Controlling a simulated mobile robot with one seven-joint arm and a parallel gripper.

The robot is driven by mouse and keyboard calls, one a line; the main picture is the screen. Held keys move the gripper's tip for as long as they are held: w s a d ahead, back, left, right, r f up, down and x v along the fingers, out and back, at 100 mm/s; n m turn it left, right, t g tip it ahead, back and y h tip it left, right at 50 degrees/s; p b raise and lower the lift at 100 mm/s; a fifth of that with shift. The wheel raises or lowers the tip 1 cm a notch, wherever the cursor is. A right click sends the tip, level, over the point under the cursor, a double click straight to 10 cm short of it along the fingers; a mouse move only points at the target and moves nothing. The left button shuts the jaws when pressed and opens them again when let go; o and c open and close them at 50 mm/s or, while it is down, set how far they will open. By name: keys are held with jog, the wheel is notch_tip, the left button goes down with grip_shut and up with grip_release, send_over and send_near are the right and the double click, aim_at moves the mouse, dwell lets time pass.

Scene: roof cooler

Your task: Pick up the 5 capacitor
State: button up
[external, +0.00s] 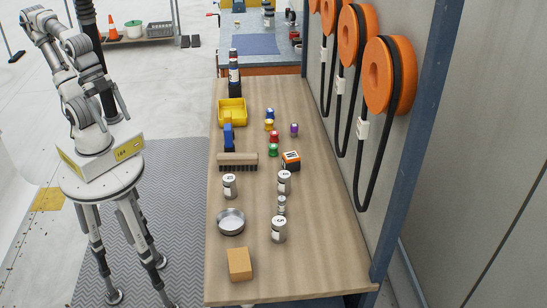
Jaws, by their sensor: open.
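A grey metal capacitor with a white top that appears to read 5 (279,229) stands upright on the wooden bench, right of centre near the front. Similar cans stand behind it: a small one (282,205), a larger one (284,182), and another to the left (229,186). Their top markings are too small to read surely. My gripper (116,108) is at the left, above my base and away from the bench. It is open, with nothing visible in it, and far from the capacitor.
A round metal dish (231,222) and a cardboard box (239,264) lie left of the capacitor. Orange hose reels (378,75) hang at the right.

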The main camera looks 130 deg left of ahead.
aim_at(276, 221)
jog(key=w+a+f+m+y+b, duration=0.35)
jog(key=w+a+m+y, duration=0.7)
jog(key=w+a, duration=0.65)
jog(key=w+d+f+m+t+h, duration=0.2)
jog(key=w+d+f+m+t, duration=0.1)
jog(key=w+f+m, duration=0.6)
jog(key=w+d+f+m+t+h, duration=0.25)
jog(key=w+f+m, duration=0.45)
jog(key=w+m, duration=0.4)
jog(key=shift+n+t+y, duration=0.25)
jog(key=shift+n+y, duration=0.1)
jog(key=shift+y, duration=0.15)
jog(key=x, duration=1.2)
jog(key=shift+w+d+f, duration=0.1)
jog(key=shift+w+d, duration=0.1)
jog(key=shift+d, duration=0.2)
jog(key=shift+x, duration=2.6)
jog(key=shift+s+a+f, duration=0.1)
jog(key=shift+s+f, duration=0.05)
grip_shut()
